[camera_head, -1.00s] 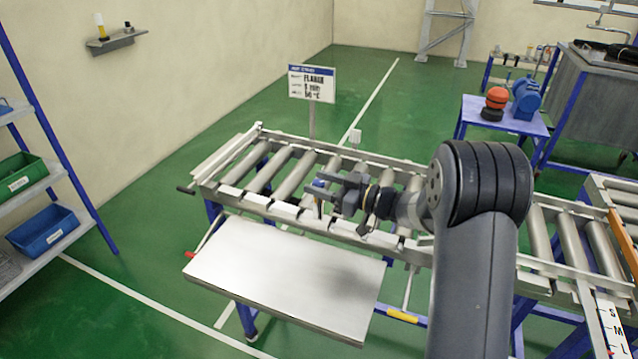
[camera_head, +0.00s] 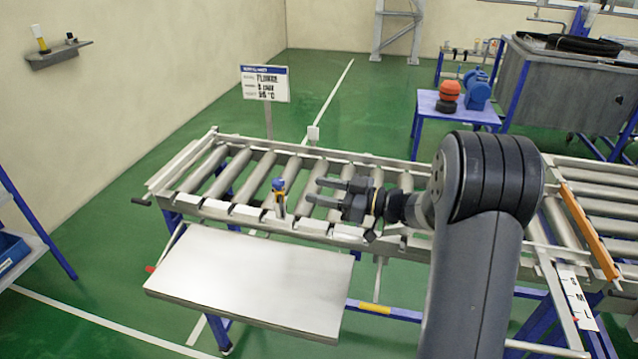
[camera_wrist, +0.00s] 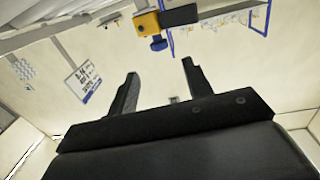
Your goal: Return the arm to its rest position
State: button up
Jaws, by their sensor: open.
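My gripper (camera_head: 311,190) is open and empty in the head view. It points left, above the roller conveyor (camera_head: 222,210). My arm reaches it from the lower right, bent at a high dark elbow. In the wrist view my gripper's two dark fingers (camera_wrist: 162,72) stand apart with nothing between them. A small yellow and blue fitting (camera_head: 280,197) stands at the conveyor's front rail, just left of my fingertips and apart from them. It also shows in the wrist view (camera_wrist: 152,24), beyond the fingers.
A bare metal shelf (camera_head: 245,275) juts out in front of the conveyor. A sign (camera_head: 264,84) stands behind it. An orange bar (camera_head: 588,232) lies at the right conveyor section. A blue table (camera_head: 455,112) with a red and a blue device stands behind.

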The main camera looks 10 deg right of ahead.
aim_at(279, 180)
jog(key=p+x, duration=0.2)
jog(key=x, duration=0.8)
jog(key=shift+w+a+p, duration=0.1)
jog(key=shift+a+p, duration=0.25)
jog(key=shift+w+a+f+t, duration=0.1)
jog(key=shift+a+t, duration=0.05)
jog(key=shift+t, duration=0.15)
jog(key=shift+m+t+h+b, duration=0.4)
jog(key=shift+m+t+h, duration=0.3)
jog(key=shift+m+t, duration=0.1)
jog(key=shift+g, duration=0.3)
